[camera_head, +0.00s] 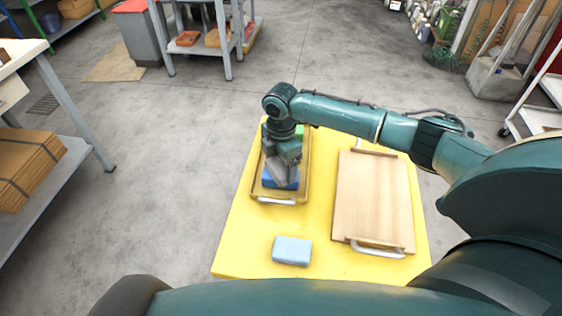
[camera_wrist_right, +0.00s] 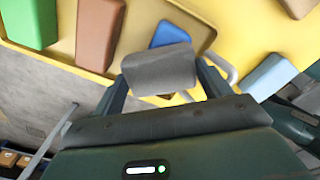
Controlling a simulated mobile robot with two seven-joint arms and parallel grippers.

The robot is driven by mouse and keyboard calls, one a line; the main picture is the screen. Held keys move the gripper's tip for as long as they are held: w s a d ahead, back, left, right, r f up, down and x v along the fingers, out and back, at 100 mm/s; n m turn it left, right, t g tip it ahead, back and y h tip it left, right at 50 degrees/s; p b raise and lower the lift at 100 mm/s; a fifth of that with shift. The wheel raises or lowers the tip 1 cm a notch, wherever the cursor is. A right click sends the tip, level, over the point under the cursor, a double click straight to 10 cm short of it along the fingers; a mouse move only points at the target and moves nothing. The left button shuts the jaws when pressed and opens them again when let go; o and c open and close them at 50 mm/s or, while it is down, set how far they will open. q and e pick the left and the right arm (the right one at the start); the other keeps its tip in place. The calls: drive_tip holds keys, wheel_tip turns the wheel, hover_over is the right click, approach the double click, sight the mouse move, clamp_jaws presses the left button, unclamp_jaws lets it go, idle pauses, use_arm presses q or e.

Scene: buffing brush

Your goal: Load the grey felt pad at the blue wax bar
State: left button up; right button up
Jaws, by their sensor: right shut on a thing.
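My right gripper (camera_head: 284,160) is over the tray at the left of the yellow table, shut on the grey felt pad (camera_head: 277,170). In the right wrist view the pad (camera_wrist_right: 158,70) sits between both fingers. The blue wax bar (camera_head: 292,184) lies at the near end of the tray, partly hidden by the pad. In the right wrist view the blue bar (camera_wrist_right: 170,34) shows just beyond the pad's edge; whether they touch I cannot tell. My left gripper is out of view.
The tan tray (camera_head: 305,185) also holds a green bar (camera_wrist_right: 28,20) and a brown bar (camera_wrist_right: 99,32). A light blue block (camera_head: 292,251) lies in front on the yellow table (camera_head: 245,245). A wooden board (camera_head: 374,200) with handles lies to the right.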

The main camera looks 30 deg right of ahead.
sight(281, 166)
drive_tip(key=shift+s+f, duration=0.1)
drive_tip(key=shift+f, duration=0.05)
wheel_tip(281, 166, up, 3)
drive_tip(key=p, duration=0.3)
drive_tip(key=shift+p, duration=0.35)
wheel_tip(281, 166, up, 2)
drive_tip(key=shift+r+p, duration=0.15)
drive_tip(key=shift+p, duration=1)
drive_tip(key=shift+r+p, duration=0.65)
drive_tip(key=shift+p, duration=0.05)
drive_tip(key=shift+r+p, duration=0.3)
drive_tip(key=shift+p, duration=0.15)
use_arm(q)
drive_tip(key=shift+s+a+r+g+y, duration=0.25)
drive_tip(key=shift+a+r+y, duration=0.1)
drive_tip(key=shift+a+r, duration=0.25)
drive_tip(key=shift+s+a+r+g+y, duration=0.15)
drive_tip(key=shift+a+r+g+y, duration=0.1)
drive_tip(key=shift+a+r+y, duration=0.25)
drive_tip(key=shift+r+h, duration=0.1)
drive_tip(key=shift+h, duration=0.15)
use_arm(e)
drive_tip(key=shift+r, duration=0.1)
